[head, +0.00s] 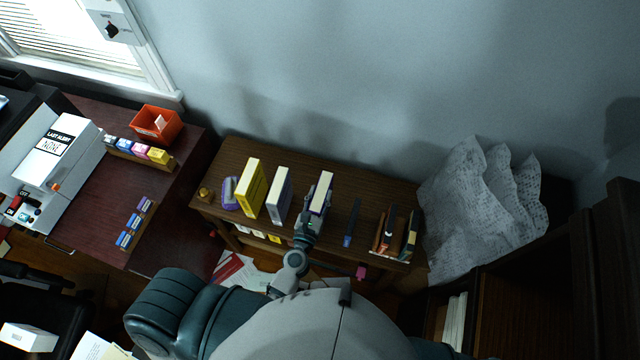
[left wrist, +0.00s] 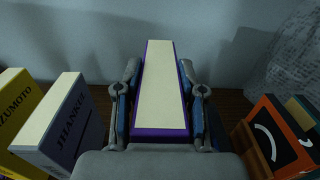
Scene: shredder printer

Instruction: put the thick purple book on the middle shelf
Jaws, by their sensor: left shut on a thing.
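The thick purple book (head: 322,190) has a purple cover and cream page edges. It is upright at the top of the brown wooden shelf unit (head: 362,185), right of the grey-lilac book. My left gripper (head: 316,200) is shut on it. In the left wrist view, the purple book (left wrist: 160,85) sits between the two fingers of my left gripper (left wrist: 162,95), one on each side. I cannot tell whether its bottom touches the shelf top. The lower shelves are mostly hidden under the top board and behind my arm. My right gripper is not in view.
A yellow book (head: 251,188) and a grey-lilac book (head: 279,194) stand to the left. A dark blue slim item (head: 350,224) and several dark books (head: 392,232) stand right. Crumpled paper (head: 470,205) lies beyond the right end. A desk (head: 90,190) is at left.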

